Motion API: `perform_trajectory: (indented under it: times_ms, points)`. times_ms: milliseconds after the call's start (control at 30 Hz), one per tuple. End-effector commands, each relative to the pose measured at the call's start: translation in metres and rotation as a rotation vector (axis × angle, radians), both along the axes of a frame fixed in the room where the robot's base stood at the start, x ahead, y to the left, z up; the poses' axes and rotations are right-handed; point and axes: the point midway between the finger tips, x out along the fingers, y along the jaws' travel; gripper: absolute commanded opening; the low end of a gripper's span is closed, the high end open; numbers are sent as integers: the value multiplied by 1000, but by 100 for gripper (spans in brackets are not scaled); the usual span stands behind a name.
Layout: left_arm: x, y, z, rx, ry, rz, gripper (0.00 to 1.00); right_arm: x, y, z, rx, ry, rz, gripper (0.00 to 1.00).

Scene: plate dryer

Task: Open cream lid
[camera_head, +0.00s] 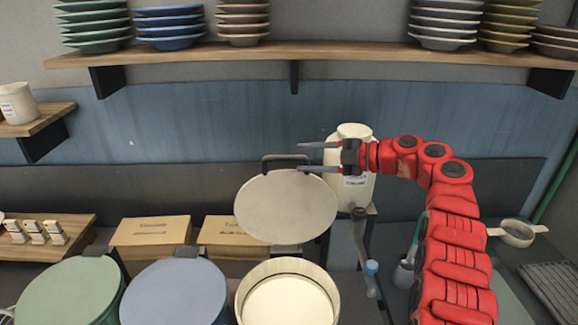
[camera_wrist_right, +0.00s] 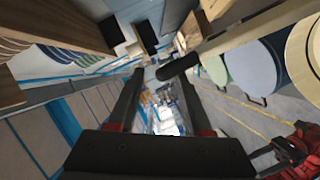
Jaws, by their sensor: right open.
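The cream lid (camera_head: 286,210) stands raised and tilted back behind the open cream pot (camera_head: 288,302), whose inside shows. The lid's dark handle (camera_head: 284,159) is at its top edge. My right gripper (camera_head: 302,157) is open beside the handle, fingers pointing left, with the lower finger overlapping the handle's right end in the head view. In the right wrist view, a dark bar that looks like the handle (camera_wrist_right: 178,68) lies near the right fingertip of my open gripper (camera_wrist_right: 161,75). I cannot tell whether they touch. My left gripper is not in view.
A green lidded pot (camera_head: 68,292) and a blue lidded pot (camera_head: 174,293) stand left of the cream pot. A cream canister (camera_head: 354,188) is behind my right gripper. Cardboard boxes (camera_head: 152,231) sit behind the pots. A shelf (camera_head: 350,54) with plate stacks hangs above.

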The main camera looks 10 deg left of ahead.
Motion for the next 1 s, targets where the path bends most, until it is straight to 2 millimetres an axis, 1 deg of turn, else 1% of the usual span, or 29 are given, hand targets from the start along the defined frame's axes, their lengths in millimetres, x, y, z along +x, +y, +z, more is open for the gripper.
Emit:
perform_trajectory:
  times_ms: [33,200,300,433,500,633,1000]
  points:
    - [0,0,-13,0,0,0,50,0,-14,-3,1,-3,-4,50]
    - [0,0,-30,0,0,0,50,-4,-59,8,3,-2,-2,50]
    - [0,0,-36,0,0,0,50,-7,-81,15,3,-4,0,50]
    - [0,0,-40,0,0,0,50,-8,-102,20,4,-1,-1,50]
    - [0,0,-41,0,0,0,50,-9,-109,22,4,0,0,50]
    - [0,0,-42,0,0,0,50,-10,-115,25,3,-3,3,50]
    - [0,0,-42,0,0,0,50,-10,-116,25,3,-3,4,50]
